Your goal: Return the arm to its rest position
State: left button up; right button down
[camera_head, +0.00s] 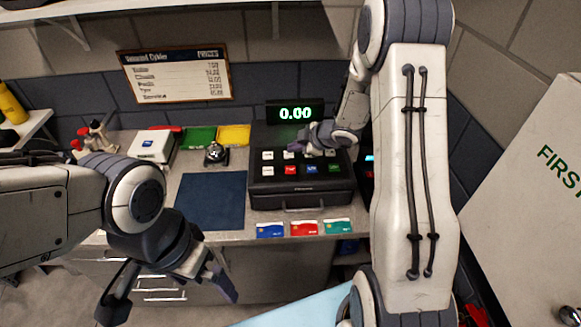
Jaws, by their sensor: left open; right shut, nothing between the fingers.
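My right arm (412,150) rises on the right side of the view and bends forward over the counter. Its gripper (300,145) is shut and empty, at the upper keys of the black cash register (302,190); I cannot tell whether it touches a key. The register's display (295,113) reads 0.00 in green. My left gripper (170,290) is open and empty, in front of the counter at the lower left, with its fingers pointing down.
A blue mat (211,200) lies left of the register. A bell (215,154) and green and yellow trays (234,134) are behind it. Blue, red and teal cards (304,229) lie along the counter's front edge. A white first-aid cabinet (530,200) stands close on the right.

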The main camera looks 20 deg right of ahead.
dwell(0.5)
jog(key=s+a+r+m+g+h+b, duration=0.1)
jog(key=s+a+r+m+h+b, duration=0.2)
jog(key=s+a+b, duration=0.6)
jog(key=s+a+f+m+g, duration=0.1)
jog(key=s+a+m+g, duration=0.1)
jog(key=s, duration=1.1)
jog(key=s+a+f+m+g+b, duration=0.1)
jog(key=s+a+g, duration=0.4)
jog(key=s, duration=0.8)
jog(key=shift+s+a+f+m, duration=0.15)
jog(key=shift+s+a+m, duration=0.3)
jog(key=shift+a, duration=0.8)
jog(key=shift+w, duration=0.1)
